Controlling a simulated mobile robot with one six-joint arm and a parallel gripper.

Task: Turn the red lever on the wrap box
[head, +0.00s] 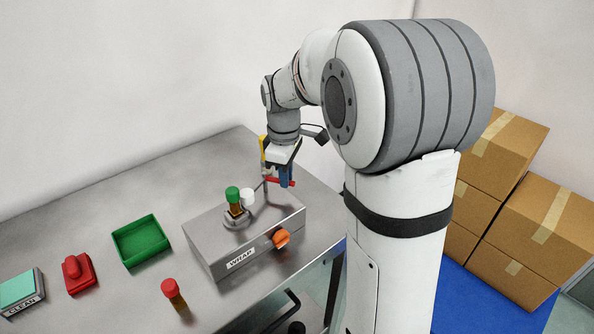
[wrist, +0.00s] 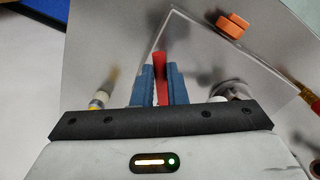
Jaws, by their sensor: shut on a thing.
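The grey metal wrap box (head: 212,262) stands on the table, with a WRAP label on its front. My gripper (head: 284,176) points down at the back right of the box and is shut on the red lever (head: 290,184). In the wrist view, the red lever (wrist: 160,62) stands between the blue fingers of my gripper (wrist: 160,75). The fingers hide part of the lever, and its mount is not clear. An orange knob (head: 281,238) is on the box's front; it also shows in the wrist view (wrist: 230,25).
A red-capped bottle (head: 173,292) stands in front of the box. A yellow post (head: 262,148) is behind my gripper. Cardboard boxes (head: 530,230) stand at right.

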